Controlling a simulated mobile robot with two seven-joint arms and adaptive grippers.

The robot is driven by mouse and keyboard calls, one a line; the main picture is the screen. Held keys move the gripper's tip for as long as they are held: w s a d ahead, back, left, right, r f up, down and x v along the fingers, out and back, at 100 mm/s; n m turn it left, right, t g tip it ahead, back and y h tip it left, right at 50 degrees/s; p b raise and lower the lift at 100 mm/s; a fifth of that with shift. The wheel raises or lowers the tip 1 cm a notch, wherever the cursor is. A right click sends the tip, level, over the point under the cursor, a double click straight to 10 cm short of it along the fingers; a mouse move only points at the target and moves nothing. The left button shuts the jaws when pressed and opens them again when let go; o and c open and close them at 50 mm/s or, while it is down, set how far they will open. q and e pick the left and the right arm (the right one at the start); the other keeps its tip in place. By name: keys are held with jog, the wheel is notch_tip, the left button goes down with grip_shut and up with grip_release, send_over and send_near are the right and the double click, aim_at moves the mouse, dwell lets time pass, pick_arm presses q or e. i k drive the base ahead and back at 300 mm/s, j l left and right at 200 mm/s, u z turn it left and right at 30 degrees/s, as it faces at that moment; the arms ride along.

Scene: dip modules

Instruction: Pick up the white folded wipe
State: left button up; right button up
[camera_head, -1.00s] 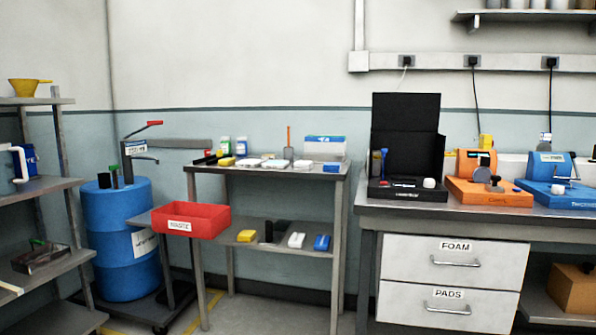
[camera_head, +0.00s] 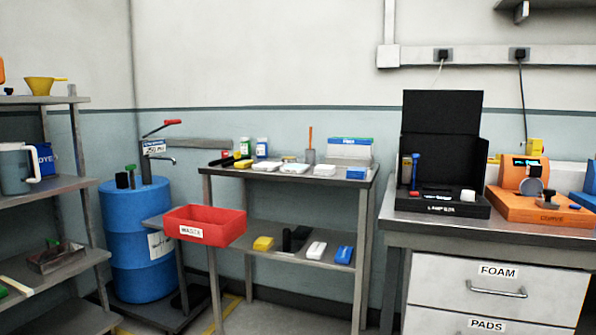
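Several small white, flat items lie on the top of the grey metal side table (camera_head: 365,181). One white item (camera_head: 294,168) is near the middle, and a white block-like item (camera_head: 324,169) is to its right. A further white item (camera_head: 316,250) lies on the table's lower shelf, between a black one and a blue one. The pieces are too small for me to tell which is the folded wipe. Neither of my grippers is in view.
A red waste bin (camera_head: 205,226) juts out at the table's left front. A blue drum (camera_head: 135,240) with a pump stands left of it. The workbench (camera_head: 400,226) on the right bears an open black case (camera_head: 440,206) and an orange machine (camera_head: 535,208).

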aim_at(322, 170)
jog(key=i+j+z, duration=0.1)
jog(key=i+j, duration=0.45)
jog(key=i+j+z, duration=0.1)
jog(key=i+j, duration=0.4)
jog(key=j, duration=0.25)
